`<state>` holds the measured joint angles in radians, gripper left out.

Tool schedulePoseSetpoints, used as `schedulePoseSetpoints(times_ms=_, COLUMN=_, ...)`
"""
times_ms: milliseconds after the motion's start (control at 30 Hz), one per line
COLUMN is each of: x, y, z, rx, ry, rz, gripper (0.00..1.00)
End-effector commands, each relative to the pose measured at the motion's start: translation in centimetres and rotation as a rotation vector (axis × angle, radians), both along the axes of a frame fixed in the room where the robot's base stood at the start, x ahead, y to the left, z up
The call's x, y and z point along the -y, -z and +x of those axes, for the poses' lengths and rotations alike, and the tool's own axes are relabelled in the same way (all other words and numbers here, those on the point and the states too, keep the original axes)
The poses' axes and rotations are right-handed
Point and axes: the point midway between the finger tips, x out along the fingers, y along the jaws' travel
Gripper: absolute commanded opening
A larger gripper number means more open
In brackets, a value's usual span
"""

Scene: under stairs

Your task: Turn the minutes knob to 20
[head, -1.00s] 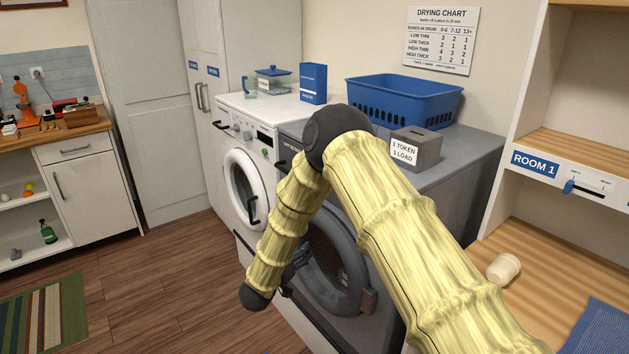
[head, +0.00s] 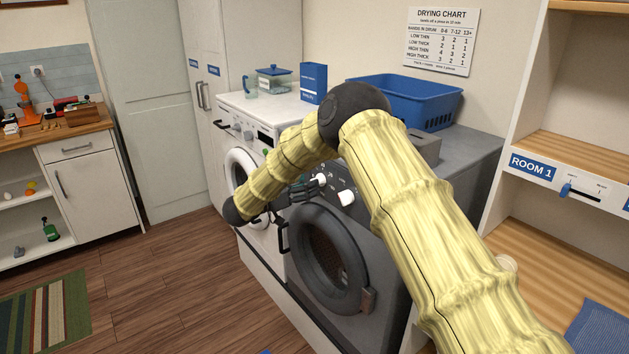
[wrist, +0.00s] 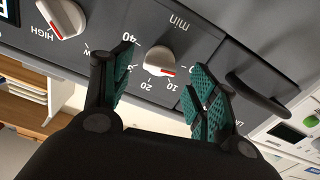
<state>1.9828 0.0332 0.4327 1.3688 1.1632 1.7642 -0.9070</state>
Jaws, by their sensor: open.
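The minutes knob (wrist: 159,57) is a white dial on the dark dryer panel, upside down in the wrist view. In the head view the knob (head: 320,180) is just right of my gripper (head: 303,190). My gripper (wrist: 162,76) is open and empty, with one teal-padded finger on either side of the knob in the wrist view. I cannot see any contact.
A second white knob (wrist: 62,17), marked HIGH, sits on the same panel. A dark handle (wrist: 262,92) is on the other side. The grey dryer (head: 375,245) stands beside a white washer (head: 250,135). A blue basket (head: 415,102) and a grey token box (head: 424,145) are on top.

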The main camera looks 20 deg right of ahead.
Motion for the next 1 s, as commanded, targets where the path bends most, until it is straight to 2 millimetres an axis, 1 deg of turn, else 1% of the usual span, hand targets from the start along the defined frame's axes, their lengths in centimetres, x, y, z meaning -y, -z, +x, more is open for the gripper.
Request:
schedulePoseSetpoints(times_ms=33, x=0.8, y=-0.2, z=0.3, rx=0.0, ry=0.001, rz=0.001, gripper=0.59)
schedulePoseSetpoints(times_ms=100, x=1.6, y=-0.1, z=0.6, rx=-0.001, ry=0.001, rz=0.0, gripper=0.59)
schedulePoseSetpoints(times_ms=300, x=3.2, y=0.0, z=1.1, rx=-0.001, ry=0.0, rz=0.0, gripper=0.59)
schedulePoseSetpoints(times_ms=667, x=3.6, y=0.1, z=1.3, rx=0.0, ry=-0.001, rz=0.0, gripper=0.59)
schedulePoseSetpoints(times_ms=700, x=3.6, y=0.1, z=1.3, rx=0.0, ry=-0.001, rz=0.0, gripper=0.55)
schedulePoseSetpoints(times_ms=767, x=3.6, y=0.1, z=1.3, rx=0.0, ry=-0.001, rz=0.0, gripper=0.44)
schedulePoseSetpoints(times_ms=800, x=3.6, y=0.1, z=1.3, rx=0.0, ry=-0.001, rz=0.0, gripper=0.37)
schedulePoseSetpoints(times_ms=933, x=3.5, y=0.1, z=1.3, rx=0.0, ry=-0.001, rz=0.0, gripper=0.13)
schedulePoseSetpoints(times_ms=1000, x=3.5, y=0.1, z=1.3, rx=0.0, ry=-0.001, rz=0.0, gripper=0.13)
